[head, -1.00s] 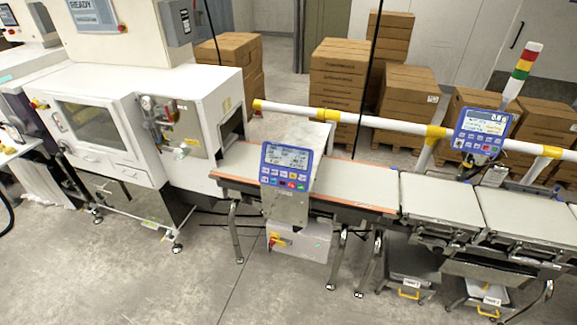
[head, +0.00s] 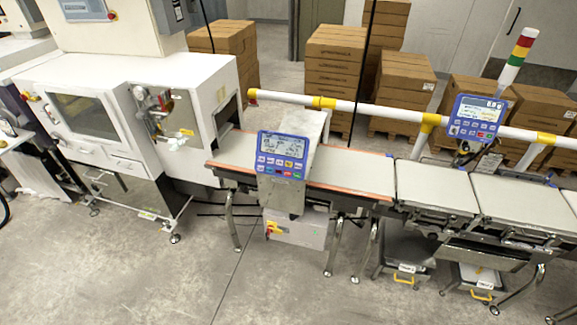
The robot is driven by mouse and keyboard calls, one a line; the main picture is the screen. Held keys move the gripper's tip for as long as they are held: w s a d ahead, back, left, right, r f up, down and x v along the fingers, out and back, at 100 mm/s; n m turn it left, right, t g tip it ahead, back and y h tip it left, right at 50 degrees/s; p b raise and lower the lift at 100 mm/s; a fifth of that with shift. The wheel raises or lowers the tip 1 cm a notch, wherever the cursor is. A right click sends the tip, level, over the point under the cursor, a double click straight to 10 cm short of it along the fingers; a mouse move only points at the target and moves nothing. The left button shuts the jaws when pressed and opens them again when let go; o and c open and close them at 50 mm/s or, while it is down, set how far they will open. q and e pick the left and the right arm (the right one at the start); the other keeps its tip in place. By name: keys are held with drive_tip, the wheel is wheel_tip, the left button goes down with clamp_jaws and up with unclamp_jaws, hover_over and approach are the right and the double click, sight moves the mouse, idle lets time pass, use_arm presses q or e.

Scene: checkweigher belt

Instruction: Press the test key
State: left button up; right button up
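A blue control panel (head: 282,154) with a lit display and two rows of coloured keys stands at the front of the conveyor, left of the middle of the head view. A second blue panel (head: 477,118) with a display and keys is mounted on the rail at the right. The key labels are too small to read, so I cannot tell which key is the test key. Neither of my grippers is in view.
The conveyor belt (head: 346,180) runs right to weighing platforms (head: 433,187). A white cabinet machine (head: 85,110) stands at the left. A white-and-yellow rail (head: 380,111) crosses behind the belt. Cartons (head: 333,75) are stacked behind. The grey floor (head: 130,275) in front is clear.

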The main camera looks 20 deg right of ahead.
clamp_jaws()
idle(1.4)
